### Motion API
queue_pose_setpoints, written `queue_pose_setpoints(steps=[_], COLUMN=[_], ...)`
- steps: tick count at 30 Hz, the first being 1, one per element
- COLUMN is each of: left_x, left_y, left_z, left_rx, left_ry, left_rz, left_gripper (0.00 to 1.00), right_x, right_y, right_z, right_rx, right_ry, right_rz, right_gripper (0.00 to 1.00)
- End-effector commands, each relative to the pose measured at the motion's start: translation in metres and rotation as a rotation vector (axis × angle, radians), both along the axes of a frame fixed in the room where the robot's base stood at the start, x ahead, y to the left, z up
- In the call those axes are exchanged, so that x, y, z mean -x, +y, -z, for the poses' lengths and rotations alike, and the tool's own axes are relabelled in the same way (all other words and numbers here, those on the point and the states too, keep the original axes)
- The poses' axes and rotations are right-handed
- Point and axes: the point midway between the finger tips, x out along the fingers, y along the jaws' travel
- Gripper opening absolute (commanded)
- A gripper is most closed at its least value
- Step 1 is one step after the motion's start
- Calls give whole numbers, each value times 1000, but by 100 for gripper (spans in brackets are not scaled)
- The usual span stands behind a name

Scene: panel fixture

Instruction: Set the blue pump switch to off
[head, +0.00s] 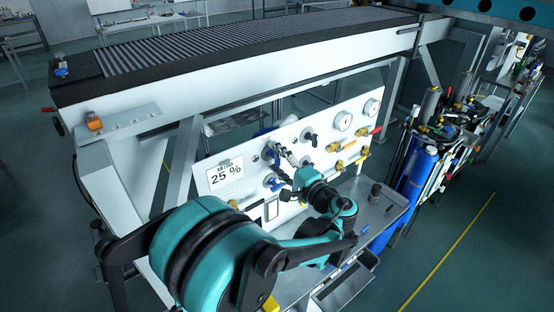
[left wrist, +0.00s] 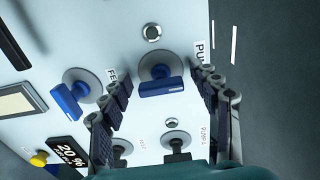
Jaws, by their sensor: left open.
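The blue pump switch (left wrist: 160,88) is a blue handle on a round grey base, beside a partly hidden label starting "PU". In the left wrist view its handle lies nearly level, tilted slightly. My left gripper (left wrist: 163,80) is open, with one finger on each side of the switch; I cannot tell whether either touches it. In the head view my left gripper (head: 286,166) is close to the white panel, partly hidden by my own wrist. My right gripper is not in view.
A second blue switch (left wrist: 70,100), labelled "FE", sits just left of the left finger. Black knobs (left wrist: 177,145) are below. A grey shelf (head: 375,213) juts out below.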

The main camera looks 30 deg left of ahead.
Motion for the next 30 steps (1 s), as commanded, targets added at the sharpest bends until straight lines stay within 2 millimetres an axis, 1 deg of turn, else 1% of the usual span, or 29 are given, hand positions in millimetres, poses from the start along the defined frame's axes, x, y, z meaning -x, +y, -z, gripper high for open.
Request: queue_pose_setpoints(steps=[3, 6, 8, 15, 18, 21, 25, 30], left_x=[1, 4, 8, 28, 36, 41, 45, 46], left_y=[-3, -12, -22, -71, -88, -101, -110, -111], left_z=[0, 0, 0, 0, 0, 0, 0, 0], left_rx=[0, 0, 0, 0, 0, 0, 0, 0], left_ry=[0, 0, 0, 0, 0, 0, 0, 0], left_rz=[1, 2, 5, 6, 4, 4, 1, 0], left_gripper=[62, 62, 62, 62, 62, 62, 62, 62], right_x=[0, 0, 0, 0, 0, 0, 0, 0], right_y=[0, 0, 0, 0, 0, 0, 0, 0], right_z=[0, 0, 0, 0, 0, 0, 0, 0], right_rx=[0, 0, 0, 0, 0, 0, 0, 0], right_ry=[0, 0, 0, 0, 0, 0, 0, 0], right_rz=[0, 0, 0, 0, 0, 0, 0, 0], right_gripper=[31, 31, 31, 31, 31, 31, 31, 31])
